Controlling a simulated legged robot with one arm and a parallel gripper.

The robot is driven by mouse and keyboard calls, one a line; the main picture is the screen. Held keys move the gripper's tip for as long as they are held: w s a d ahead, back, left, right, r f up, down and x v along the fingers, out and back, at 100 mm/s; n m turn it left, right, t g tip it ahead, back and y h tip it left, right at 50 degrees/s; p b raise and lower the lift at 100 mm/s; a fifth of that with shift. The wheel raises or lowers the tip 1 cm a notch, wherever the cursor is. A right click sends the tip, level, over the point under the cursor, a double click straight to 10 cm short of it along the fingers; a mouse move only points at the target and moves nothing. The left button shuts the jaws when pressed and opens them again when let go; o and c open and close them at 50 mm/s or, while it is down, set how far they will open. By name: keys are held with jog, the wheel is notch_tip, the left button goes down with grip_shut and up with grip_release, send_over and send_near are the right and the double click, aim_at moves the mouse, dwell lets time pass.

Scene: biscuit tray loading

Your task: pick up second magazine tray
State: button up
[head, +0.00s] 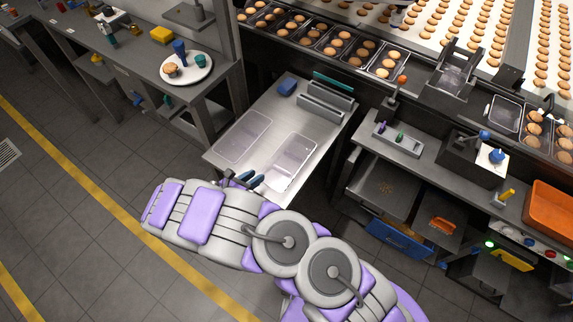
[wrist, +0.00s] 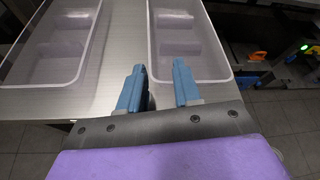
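Two empty clear trays with inner dividers lie side by side on a steel table (head: 262,165). The left tray (head: 242,136) is farther from my gripper. The right tray (head: 289,158) is nearer, close to the table's front right edge. In the wrist view the left tray (wrist: 78,76) and the right tray (wrist: 222,75) both show. My gripper (wrist: 159,82) has two blue fingers set apart with nothing between them. It is at the near end of the right tray, by its left wall; I cannot tell if it touches. In the head view the gripper (head: 243,180) is partly hidden by my arm.
A grey slotted rack (head: 325,103) and a small blue block (head: 287,88) stand at the table's back. A conveyor line with biscuit trays (head: 336,47) runs behind. A side bench with a white plate (head: 187,68) is left; a control bench (head: 440,160) is right.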

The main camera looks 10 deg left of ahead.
aim_at(264, 168)
jog(key=shift+x, duration=0.85)
jog(key=shift+w+d+f, duration=0.1)
jog(key=shift+w, duration=0.05)
jog(key=w, duration=0.1)
jog(key=w+f+b, duration=0.1)
jog(key=w+f, duration=0.1)
jog(key=w, duration=0.1)
jog(key=shift+d+b, duration=0.3)
jog(key=shift+b, duration=0.05)
jog(key=shift+w+d, duration=0.2)
jog(key=shift+d, duration=0.05)
jog(key=shift+d+r, duration=0.15)
jog(key=shift+d, duration=0.1)
jog(key=shift+a, duration=0.55)
grip_shut()
jog(key=shift+d, duration=0.35)
